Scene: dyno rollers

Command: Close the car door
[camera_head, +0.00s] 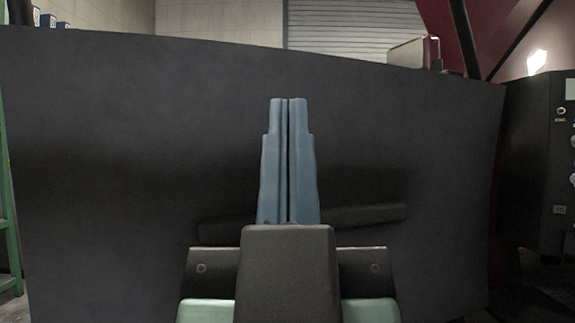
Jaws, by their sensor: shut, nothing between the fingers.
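A large dark grey panel (120,140) fills most of the view and looks like the inner face of the car door. A long dark bar like an armrest (370,215) runs across its lower part, partly hidden behind my gripper. My gripper (288,101) is in the middle of the view, with its blue fingers pointing up and together, holding nothing. It is in front of the panel; I cannot tell whether it touches it. Dark red bodywork (500,30), apparently the car, shows behind the panel's top right.
A black unit with knobs (535,150) stands at the right edge, close to the panel. A green metal frame (8,215) stands at the left edge. A grey-and-red box (412,53) shows above the panel. A shutter (350,22) is at the back.

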